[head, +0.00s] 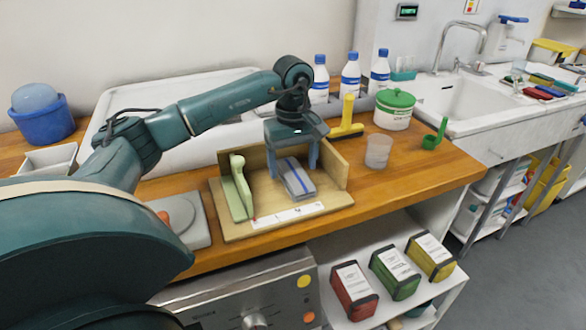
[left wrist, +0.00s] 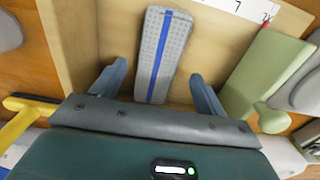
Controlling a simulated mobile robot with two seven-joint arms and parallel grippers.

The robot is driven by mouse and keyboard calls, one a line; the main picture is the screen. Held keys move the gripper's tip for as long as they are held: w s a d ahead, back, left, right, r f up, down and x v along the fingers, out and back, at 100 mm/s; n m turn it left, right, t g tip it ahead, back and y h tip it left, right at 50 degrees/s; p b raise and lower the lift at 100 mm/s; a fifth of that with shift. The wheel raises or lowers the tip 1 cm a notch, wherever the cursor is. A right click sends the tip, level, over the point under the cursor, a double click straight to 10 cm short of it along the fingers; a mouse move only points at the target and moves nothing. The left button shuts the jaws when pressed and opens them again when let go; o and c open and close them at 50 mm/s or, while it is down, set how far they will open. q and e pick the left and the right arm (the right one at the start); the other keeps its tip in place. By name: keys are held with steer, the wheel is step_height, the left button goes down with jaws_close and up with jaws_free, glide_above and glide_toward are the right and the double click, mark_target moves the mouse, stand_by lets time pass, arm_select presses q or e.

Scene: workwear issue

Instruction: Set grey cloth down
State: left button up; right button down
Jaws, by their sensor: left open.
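The grey cloth (head: 297,180), folded flat with a blue stripe, lies on the floor of a light wooden tray (head: 230,224). My left gripper (head: 293,168) is just above and behind it, with its fingers pointing down. In the left wrist view the cloth (left wrist: 160,55) lies between and beyond the open fingers (left wrist: 159,88), with a gap on each side. My right gripper does not show in either view.
A pale green block with a handle (head: 238,187) stands at the tray's left. A yellow squeegee (head: 347,117), a clear cup (head: 378,151) and a green-lidded tub (head: 394,109) stand to the right. Bottles (head: 350,73) stand behind. The wooden counter (head: 440,168) is bare at the right front.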

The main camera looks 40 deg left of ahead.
mark_target(293, 174)
arm_select(q)
step_height(293, 174, up, 10)
stand_by(0.3)
stand_by(0.5)
